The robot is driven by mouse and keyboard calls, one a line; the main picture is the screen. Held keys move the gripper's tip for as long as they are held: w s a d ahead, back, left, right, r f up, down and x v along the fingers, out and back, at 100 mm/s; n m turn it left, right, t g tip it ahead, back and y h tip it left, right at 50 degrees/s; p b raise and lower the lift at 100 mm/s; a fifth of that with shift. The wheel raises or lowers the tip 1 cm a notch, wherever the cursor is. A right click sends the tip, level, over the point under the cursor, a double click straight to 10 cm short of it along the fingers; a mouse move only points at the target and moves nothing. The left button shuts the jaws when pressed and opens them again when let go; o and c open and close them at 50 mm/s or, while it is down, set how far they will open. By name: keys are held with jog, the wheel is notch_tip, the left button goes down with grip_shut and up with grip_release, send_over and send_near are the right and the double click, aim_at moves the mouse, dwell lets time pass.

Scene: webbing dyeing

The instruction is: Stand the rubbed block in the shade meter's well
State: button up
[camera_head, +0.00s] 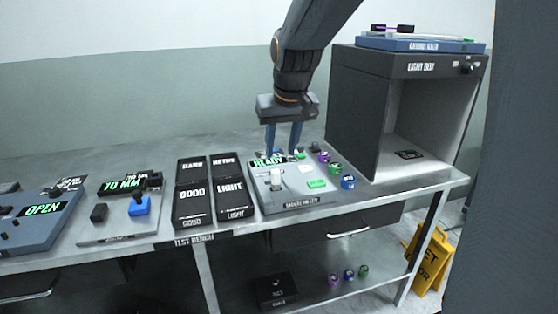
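The grey bench device with a green READY display (269,161) appears to be the shade meter (300,204). A small pale upright piece (277,179) stands on its left part, below the display. It may be the rubbed block or a part of the meter; I cannot tell which, and the well's opening is not clear. My gripper (283,151) points down over the back of the meter, above and behind the pale piece. Its two blue fingers are apart, with nothing visible between them. Small items behind the fingertips are partly hidden.
Purple, green and blue spools (348,182) stand at the meter's right edge. A dark light box (362,125) stands farther right. Dark trays marked GOOD (192,206) and LIGHT (233,200) lie left. A gauge with a blue block (139,206) is farther left.

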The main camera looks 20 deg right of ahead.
jog(key=s+f+g, duration=0.2)
jog(key=s+f, duration=0.5)
jog(key=s, duration=0.3)
jog(key=s+f+g, duration=0.2)
jog(key=s+f, duration=0.6)
jog(key=s, duration=0.3)
jog(key=shift+s+f, duration=0.2)
jog(key=shift+s, duration=0.1)
